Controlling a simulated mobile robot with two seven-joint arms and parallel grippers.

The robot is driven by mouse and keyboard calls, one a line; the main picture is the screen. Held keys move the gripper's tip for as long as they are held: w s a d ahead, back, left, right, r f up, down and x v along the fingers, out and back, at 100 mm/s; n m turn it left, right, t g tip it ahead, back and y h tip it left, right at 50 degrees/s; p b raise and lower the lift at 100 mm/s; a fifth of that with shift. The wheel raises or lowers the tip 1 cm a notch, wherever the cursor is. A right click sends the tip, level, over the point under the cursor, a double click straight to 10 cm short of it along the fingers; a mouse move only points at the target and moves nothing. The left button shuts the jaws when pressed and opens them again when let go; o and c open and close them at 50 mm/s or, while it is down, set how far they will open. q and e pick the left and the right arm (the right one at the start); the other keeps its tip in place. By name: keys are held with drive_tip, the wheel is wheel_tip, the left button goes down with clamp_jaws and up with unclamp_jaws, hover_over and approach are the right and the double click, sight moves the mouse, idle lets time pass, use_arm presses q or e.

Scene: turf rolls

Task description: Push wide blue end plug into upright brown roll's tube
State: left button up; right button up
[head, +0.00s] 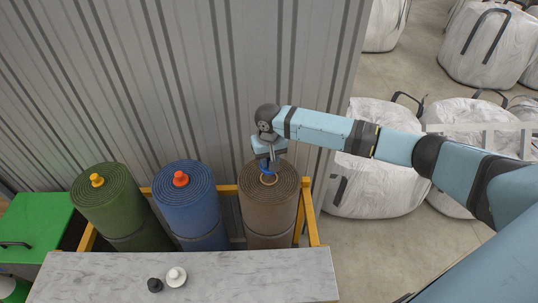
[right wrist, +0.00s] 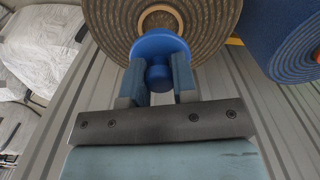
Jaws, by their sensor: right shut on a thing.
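The brown roll (head: 270,212) stands upright at the right end of the row of rolls, with its pale tube (head: 269,180) opening upward. My right gripper (head: 268,161) is over the roll's top, shut on the knob of the wide blue end plug (right wrist: 158,48). In the right wrist view the plug's wide disc overlaps part of the tube rim (right wrist: 162,14), and the rest of the rim shows beyond it. In the head view the plug is mostly hidden behind the gripper. I cannot tell whether it touches the tube. My left gripper is not in view.
A blue roll (head: 187,203) with an orange-red plug (head: 180,179) and a green roll (head: 112,210) with a yellow plug (head: 97,180) stand to the left. A yellow frame (head: 313,222) surrounds the rolls. The marble-look shelf (head: 240,275) in front holds black (head: 155,285) and white (head: 176,277) pieces.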

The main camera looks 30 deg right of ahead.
wheel_tip(320, 180, down, 2)
drive_tip(key=shift+f, duration=0.1)
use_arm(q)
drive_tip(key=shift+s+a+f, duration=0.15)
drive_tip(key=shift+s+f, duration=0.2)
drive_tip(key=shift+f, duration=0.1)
use_arm(e)
drive_tip(key=shift+f, duration=0.1)
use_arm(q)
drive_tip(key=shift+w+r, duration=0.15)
use_arm(e)
drive_tip(key=shift+p, duration=0.35)
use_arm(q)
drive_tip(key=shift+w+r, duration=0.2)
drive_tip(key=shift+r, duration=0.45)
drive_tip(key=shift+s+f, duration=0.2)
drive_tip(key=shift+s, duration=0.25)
